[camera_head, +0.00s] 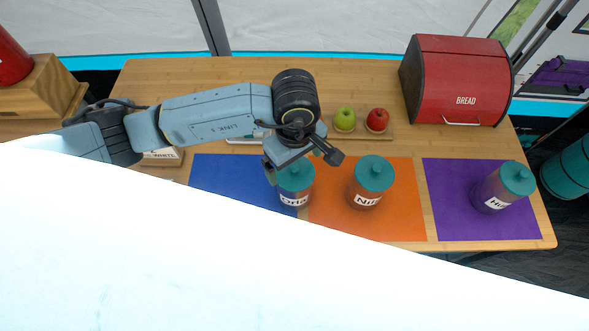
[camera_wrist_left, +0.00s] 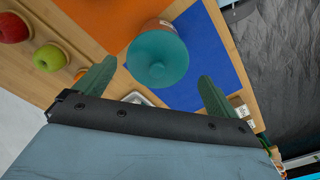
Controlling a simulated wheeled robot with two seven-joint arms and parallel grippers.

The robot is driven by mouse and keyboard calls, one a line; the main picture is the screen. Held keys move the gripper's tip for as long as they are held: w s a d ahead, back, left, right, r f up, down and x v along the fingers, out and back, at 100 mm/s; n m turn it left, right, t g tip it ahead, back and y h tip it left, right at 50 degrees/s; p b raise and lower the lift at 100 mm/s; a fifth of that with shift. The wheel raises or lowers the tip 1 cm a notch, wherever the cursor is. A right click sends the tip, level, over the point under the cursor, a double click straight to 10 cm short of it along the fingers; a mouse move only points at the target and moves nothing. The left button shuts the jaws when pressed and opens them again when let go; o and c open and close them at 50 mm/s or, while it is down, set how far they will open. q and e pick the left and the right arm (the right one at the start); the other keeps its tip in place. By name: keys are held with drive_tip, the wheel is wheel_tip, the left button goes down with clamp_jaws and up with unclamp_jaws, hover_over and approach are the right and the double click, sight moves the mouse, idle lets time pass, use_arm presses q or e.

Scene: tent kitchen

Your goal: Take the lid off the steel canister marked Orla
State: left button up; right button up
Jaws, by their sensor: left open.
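The canister with the partly hidden label, apparently Orla (camera_head: 293,198), stands upright by the line between the blue and orange mats. Its teal lid (camera_head: 295,178) is on. My left gripper (camera_head: 303,164) is open and empty above this canister. In the left wrist view the teal lid (camera_wrist_left: 158,58) lies between and beyond my two spread green fingers, with no visible contact. Two similar teal-lidded canisters stand to the right: one marked Ni (camera_head: 366,196) on the orange mat and one marked Hu (camera_head: 493,196) on the purple mat. My right gripper is not in view.
A red bread box (camera_head: 457,75) stands at the back right. A green apple (camera_head: 345,118) and a red apple (camera_head: 377,119) sit on a small board behind the canisters. A large white surface (camera_head: 200,260) hides the lower part of the head view.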

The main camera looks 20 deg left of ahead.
sight(296, 169)
use_arm(q)
wheel_tip(296, 169, down, 4)
drive_tip(key=shift+w+d+r, duration=0.1)
drive_tip(key=shift+r, duration=0.05)
drive_tip(key=c, duration=0.8)
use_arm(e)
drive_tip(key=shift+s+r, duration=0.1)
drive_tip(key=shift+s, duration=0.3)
